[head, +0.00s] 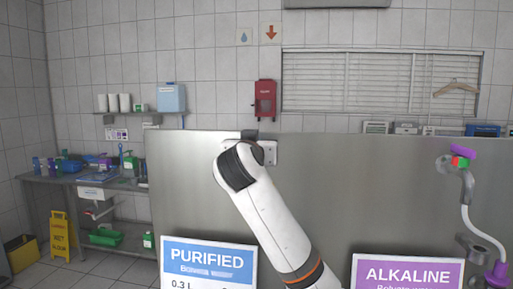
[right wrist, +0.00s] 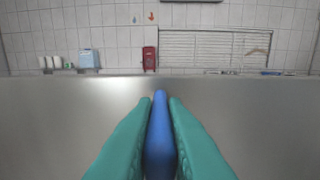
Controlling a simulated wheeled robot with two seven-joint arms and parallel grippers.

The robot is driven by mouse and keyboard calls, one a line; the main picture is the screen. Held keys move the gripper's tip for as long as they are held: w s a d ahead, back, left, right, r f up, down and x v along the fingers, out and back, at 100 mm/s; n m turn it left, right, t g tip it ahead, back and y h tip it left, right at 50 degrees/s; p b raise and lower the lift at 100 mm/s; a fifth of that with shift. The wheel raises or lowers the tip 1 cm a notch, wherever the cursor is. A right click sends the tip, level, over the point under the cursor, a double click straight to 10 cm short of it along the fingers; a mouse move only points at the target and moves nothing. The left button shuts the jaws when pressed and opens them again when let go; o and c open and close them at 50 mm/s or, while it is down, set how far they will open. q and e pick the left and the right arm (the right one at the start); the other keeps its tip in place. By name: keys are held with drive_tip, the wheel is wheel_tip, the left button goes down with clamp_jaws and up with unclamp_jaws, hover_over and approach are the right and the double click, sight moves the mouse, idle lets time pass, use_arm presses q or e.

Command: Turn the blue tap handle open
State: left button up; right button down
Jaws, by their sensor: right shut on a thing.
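The blue tap handle (right wrist: 160,140) shows in the right wrist view as a long blue bar in the lower middle, pointing away from the camera. My right gripper (right wrist: 160,101) has its green fingers along both sides of the handle and is shut on it. In the head view my right arm comes up from the bottom and covers the blue tap. The handle and the fingers are hidden there. How far the handle is turned cannot be told. My left gripper is not in view.
A steel panel (head: 340,200) stands behind the arm. A purple-handled tap (head: 462,152) with a curved pipe is at the right. A blue PURIFIED sign (head: 208,262) and a purple ALKALINE sign (head: 408,274) stand at the front. A sink bench (head: 60,180) is far left.

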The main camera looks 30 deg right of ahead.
idle(0.6)
drive_tip(key=c, duration=1.5)
unclamp_jaws()
drive_tip(key=shift+w, duration=0.15)
drive_tip(key=shift+o, duration=0.2)
drive_tip(key=b+v, duration=0.5)
drive_tip(key=v, duration=0.7)
drive_tip(key=shift+w+a, duration=0.1)
